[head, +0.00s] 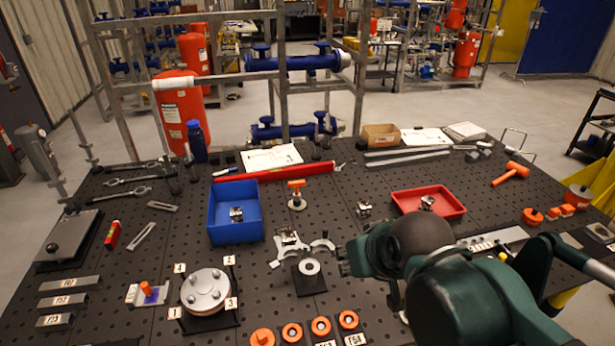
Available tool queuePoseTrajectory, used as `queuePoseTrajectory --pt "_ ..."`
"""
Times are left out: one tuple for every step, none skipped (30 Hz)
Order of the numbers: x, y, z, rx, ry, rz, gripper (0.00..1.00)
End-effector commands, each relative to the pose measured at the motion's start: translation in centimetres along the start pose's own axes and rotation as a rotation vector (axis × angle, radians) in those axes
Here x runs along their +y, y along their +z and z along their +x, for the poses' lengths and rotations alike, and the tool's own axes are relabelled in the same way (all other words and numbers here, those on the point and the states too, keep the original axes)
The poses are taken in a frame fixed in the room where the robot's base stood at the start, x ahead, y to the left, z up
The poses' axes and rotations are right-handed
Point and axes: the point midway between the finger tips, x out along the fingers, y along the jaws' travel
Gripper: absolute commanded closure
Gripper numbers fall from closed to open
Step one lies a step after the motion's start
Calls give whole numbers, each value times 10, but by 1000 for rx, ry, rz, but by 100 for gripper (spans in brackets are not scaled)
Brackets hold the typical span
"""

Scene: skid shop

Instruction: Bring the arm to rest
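My arm comes in from the lower right in the head view, dark green and black, and reaches over the right half of the black perforated table (330,200). What looks like my gripper (346,262) is at the arm's left end, above the table and just right of a small dark block with a pale ring (309,268). Its fingers are small and partly hidden by the arm, so I cannot tell whether they are open or shut. I see nothing clearly held in it.
A blue bin (209,215) and a red tray (458,203) each hold a small metal part. A round bolted flange (205,290) stands front left. Orange rings (292,332) line the front edge. A small metal part (364,209) stands between bin and tray.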

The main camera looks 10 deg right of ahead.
Motion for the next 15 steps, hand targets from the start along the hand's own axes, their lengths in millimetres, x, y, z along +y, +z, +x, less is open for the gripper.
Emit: queuePoseTrajectory --pt "0 4 5 0 0 0 71" --pt "0 6 8 0 0 0 71" --pt "0 8 11 0 0 0 71" --pt "0 10 14 0 0 0 71" --pt "0 12 17 0 0 0 71" --pt "0 15 21 0 0 -1 71" --pt "0 18 24 0 0 -1 71" --pt "0 20 28 0 0 -1 71" --pt "0 23 32 0 0 -1 71" --pt "0 25 35 0 0 -1 71" --pt "0 27 38 0 0 -1 71" --pt "0 30 42 0 0 -1 71" --pt "0 32 44 0 0 -1 71" --pt "0 33 46 0 0 -1 71" --pt "0 35 48 0 0 -1 71"
